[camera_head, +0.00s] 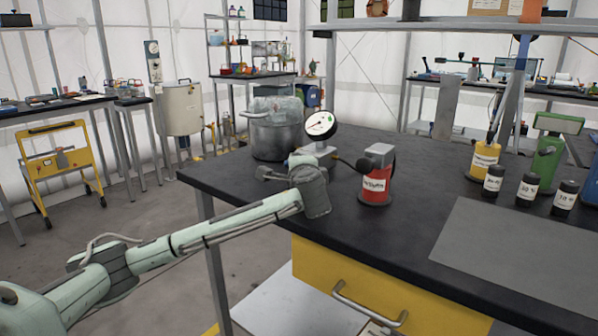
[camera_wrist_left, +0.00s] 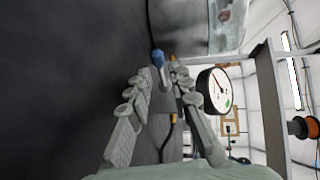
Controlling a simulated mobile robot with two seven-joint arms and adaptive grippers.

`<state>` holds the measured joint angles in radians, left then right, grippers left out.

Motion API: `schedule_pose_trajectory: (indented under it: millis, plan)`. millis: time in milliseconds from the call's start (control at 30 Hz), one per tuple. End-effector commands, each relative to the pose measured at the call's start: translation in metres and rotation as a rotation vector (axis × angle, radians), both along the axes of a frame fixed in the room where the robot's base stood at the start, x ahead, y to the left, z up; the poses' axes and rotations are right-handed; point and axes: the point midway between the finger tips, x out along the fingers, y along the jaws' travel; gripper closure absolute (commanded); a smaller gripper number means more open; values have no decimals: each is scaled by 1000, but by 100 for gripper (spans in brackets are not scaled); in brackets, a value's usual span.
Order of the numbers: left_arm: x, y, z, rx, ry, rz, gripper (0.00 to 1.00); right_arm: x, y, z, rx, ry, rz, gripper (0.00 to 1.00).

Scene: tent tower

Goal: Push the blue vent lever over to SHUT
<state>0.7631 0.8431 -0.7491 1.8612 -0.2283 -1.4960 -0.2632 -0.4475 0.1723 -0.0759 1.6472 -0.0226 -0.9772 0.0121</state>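The blue-tipped vent lever (camera_wrist_left: 158,58) shows in the wrist view, just beyond and between the fingertips of my left gripper (camera_wrist_left: 158,80). The fingers are apart with a gap between them, and I cannot tell whether either touches the lever. In the head view my left gripper (camera_head: 278,170) is over the near left part of the bench, in front of the pot, and I cannot make out the lever there. A round white gauge (camera_head: 320,123) stands beside it and also shows in the wrist view (camera_wrist_left: 214,90). No SHUT marking is readable. My right gripper is not in view.
A metal pot (camera_head: 277,136) stands behind the gripper on the black bench (camera_head: 300,225). A red canister (camera_head: 376,177) stands close to the right. A yellow canister (camera_head: 483,162) and several small black bottles are further right. A grey mat (camera_head: 515,255) lies bare at the front right.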

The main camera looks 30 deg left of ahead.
Motion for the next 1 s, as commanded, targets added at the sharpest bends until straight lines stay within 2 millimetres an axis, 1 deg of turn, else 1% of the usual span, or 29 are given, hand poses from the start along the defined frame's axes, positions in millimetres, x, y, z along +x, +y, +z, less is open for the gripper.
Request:
schedule_pose_trajectory:
  millis: [33, 200, 300, 433, 600, 1000]
  plan:
    - [-8, -9, 2, -2, -1, -5, 80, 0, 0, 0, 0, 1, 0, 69]
    - [-36, -32, 9, -1, -1, -5, 80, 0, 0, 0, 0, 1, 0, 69]
    - [-51, -43, 13, -2, -2, -3, 80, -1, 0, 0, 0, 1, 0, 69]
    - [-62, -53, 16, -1, -1, -3, 80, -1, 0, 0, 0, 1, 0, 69]
    - [-69, -58, 18, 0, -2, -1, 80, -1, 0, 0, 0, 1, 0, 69]
    - [-69, -58, 18, 1, -1, 0, 80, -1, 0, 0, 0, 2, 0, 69]
